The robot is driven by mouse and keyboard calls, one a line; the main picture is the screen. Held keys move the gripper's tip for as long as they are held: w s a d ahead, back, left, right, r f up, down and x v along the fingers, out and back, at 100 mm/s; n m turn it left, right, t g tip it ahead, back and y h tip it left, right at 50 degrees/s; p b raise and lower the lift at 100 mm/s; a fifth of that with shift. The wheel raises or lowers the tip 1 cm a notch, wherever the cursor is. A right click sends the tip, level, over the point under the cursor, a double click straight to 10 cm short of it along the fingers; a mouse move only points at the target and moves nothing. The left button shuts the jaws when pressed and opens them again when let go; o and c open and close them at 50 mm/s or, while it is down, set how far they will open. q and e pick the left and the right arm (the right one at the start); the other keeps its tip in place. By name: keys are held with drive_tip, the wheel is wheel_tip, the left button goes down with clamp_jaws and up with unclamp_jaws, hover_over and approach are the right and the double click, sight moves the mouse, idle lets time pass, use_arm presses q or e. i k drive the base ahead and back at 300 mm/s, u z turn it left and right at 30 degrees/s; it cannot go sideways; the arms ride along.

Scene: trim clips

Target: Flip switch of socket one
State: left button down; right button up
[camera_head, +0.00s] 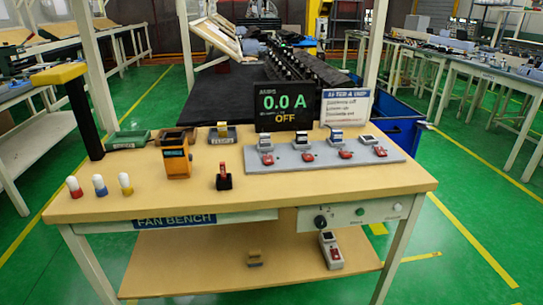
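A grey board (396,157) lies on the tan bench top (330,192) and carries a row of several sockets, each with a red switch in front. The leftmost socket (265,142) has its red switch (267,160) at the board's left end. Socket numbers are too small to read, and the switch positions cannot be made out. A black display (288,118) behind the row reads 0.0 A and OFF. Neither of my grippers is in view.
An orange device (176,160), a red-and-black part (223,178) and three coloured-base pegs (99,185) stand left of the board. A white sign (347,106) stands behind. A grey device with a red switch (331,251) is on the lower shelf. The bench's front middle is clear.

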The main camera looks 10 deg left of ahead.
sight(268, 160)
drive_tip(key=z, duration=1.75)
drive_tip(key=i, duration=1.05)
drive_tip(key=u, duration=1.5)
